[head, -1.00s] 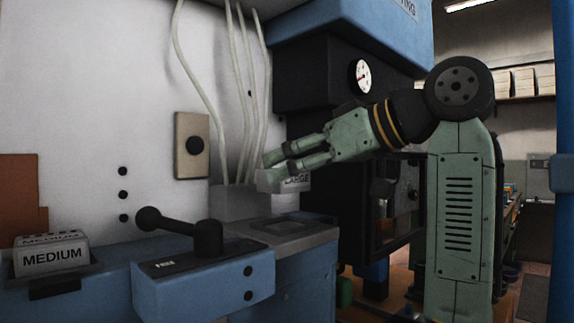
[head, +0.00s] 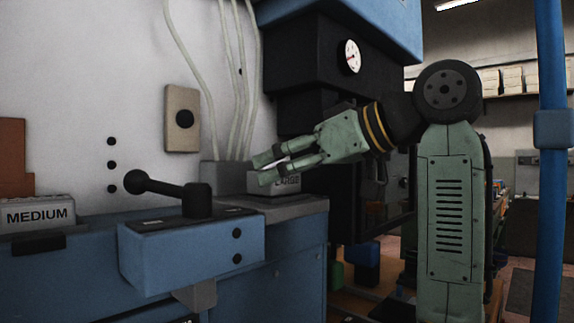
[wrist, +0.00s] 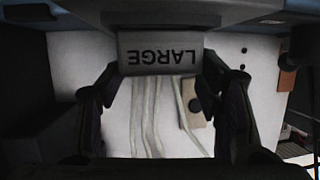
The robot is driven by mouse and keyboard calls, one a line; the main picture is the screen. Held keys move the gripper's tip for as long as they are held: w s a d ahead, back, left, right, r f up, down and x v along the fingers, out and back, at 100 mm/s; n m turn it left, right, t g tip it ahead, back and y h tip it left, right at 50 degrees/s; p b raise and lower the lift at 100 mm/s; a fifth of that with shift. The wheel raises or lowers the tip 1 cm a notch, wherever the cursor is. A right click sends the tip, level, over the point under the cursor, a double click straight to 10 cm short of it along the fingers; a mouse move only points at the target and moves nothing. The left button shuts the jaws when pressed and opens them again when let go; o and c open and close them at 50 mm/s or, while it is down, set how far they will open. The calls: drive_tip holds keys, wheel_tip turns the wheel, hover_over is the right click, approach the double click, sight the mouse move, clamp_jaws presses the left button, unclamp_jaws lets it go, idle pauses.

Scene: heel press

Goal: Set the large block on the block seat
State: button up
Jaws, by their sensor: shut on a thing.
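The large block (head: 262,187) is light grey, with LARGE in dark letters on its front. My gripper (head: 267,169) is shut on it from above and the right, and the fingers hide part of its top. In the wrist view the block (wrist: 163,62) is between my fingers, its lettering upside down. The block seat is in the grey top (head: 300,209) at the right end of the blue bench. The block is upright and low over this top. I cannot tell whether its bottom touches, and the seat's recess is hidden.
A black lever (head: 160,190) on a blue box (head: 190,250) stands in front of the grey top. A MEDIUM block (head: 38,213) sits at the far left. Pale cables (head: 223,90) hang behind. The dark press head (head: 310,65) is above.

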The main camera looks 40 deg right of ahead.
drive_tip(key=shift+f, duration=0.3)
idle(0.5)
drive_tip(key=o, duration=1.9)
drive_tip(key=shift+f, duration=0.1)
